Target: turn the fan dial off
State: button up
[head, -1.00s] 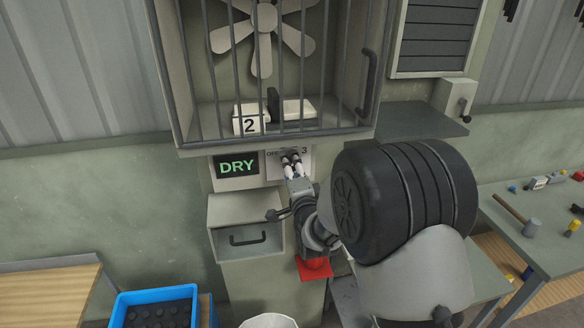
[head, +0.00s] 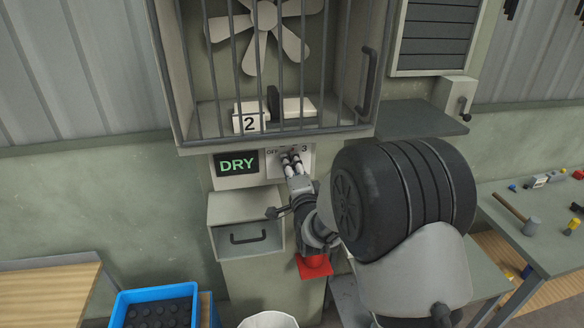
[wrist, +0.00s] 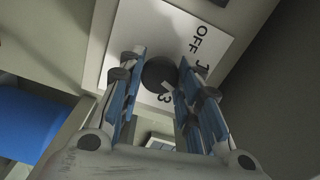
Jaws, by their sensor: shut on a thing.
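The fan dial (wrist: 157,72) is a dark round knob on a white plate (wrist: 125,30) marked OFF, 1 and 3. A pale pointer mark shows on the knob's side toward the 3, partly hidden by a finger. In the head view the plate (head: 303,158) is on the cabinet front below the cage, right of the DRY sign. My gripper (head: 291,158) reaches up to it and hides the dial there. In the wrist view my gripper (wrist: 157,70) has one finger on each side of the dial, shut on it. The fan (head: 264,17) is behind the cage bars.
The DRY sign (head: 237,163) is left of the plate. A drawer box (head: 246,222) with a dark handle is below. A blue crate (head: 118,312) is on the lower left. The barred cage (head: 182,120) overhangs the dial.

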jog(key=shift+f+n+b, duration=0.1)
jog(key=shift+n+b, duration=0.3)
jog(key=shift+b, duration=0.4)
jog(key=shift+n+b, duration=7.5)
jog(key=shift+b, duration=1.7)
jog(key=o, duration=1)
jog(key=shift+o, duration=0.2)
